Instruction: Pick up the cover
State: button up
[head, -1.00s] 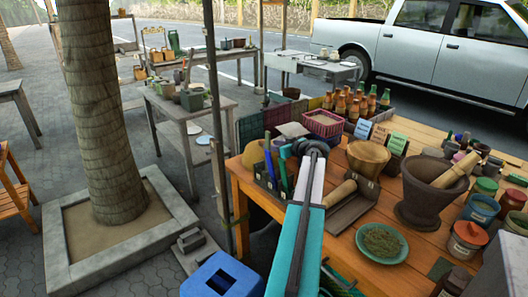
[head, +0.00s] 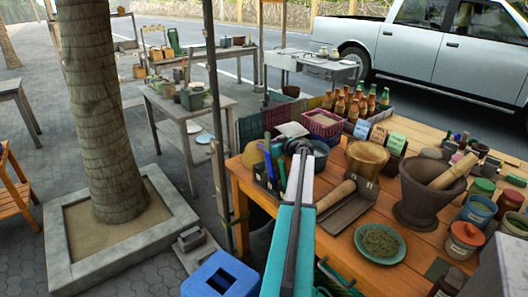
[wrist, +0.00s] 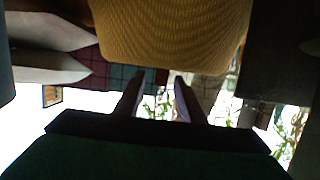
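I cannot tell for sure which thing is the cover. A tan, rounded thing (head: 252,155) stands at the table's back left corner in the head view, left of my gripper. In the wrist view, a yellowish, finely ribbed thing (wrist: 170,30) fills the top middle, just beyond my fingers; it may be the same thing. My gripper (wrist: 159,77) has its two fingers apart with a gap between them, and nothing shows held. In the head view my gripper (head: 300,147) is over the table's back left part, its fingers mostly hidden by my arm.
The wooden table (head: 400,262) carries a clay mortar (head: 421,195), a green plate (head: 380,243), a wooden bowl (head: 367,158) and a pink basket (head: 323,123). Bottles (head: 357,105) stand behind. A pole (head: 217,130) rises near the left edge. A blue stool (head: 221,277) stands below.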

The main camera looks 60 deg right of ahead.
grip_shut()
jog(key=shift+r, duration=0.1)
dwell(0.4)
notch_tip(320, 180, up, 18)
jog(key=b, duration=0.2)
dwell(0.5)
dwell(0.6)
